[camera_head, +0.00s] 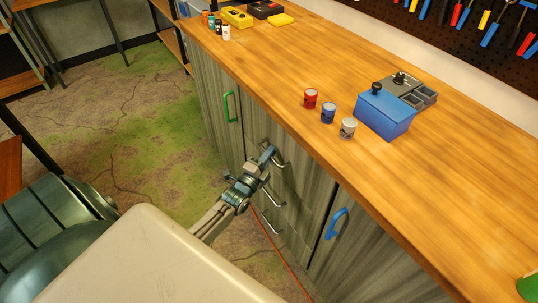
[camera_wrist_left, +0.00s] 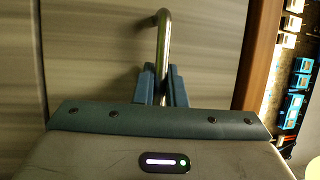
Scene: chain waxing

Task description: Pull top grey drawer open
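The top grey drawer (camera_head: 300,163) is in the wood-grain cabinet under the worktop and looks flush with the front. Its curved metal handle (camera_head: 280,160) also shows in the left wrist view (camera_wrist_left: 163,35), where the grey drawer front (camera_wrist_left: 95,50) fills the background. My left gripper (camera_head: 268,152) is at this handle. In the left wrist view its two blue-grey fingers (camera_wrist_left: 161,85) stand close on either side of the bar, shut on it. The lower end of the handle is hidden by the gripper body. My right gripper is not in view.
Lower drawer handles (camera_head: 272,198) sit below. A green handle (camera_head: 230,106) is to the left, a blue handle (camera_head: 336,223) to the right. The worktop (camera_head: 440,185) carries a blue box (camera_head: 383,115) and red, blue and grey cans near its front edge.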

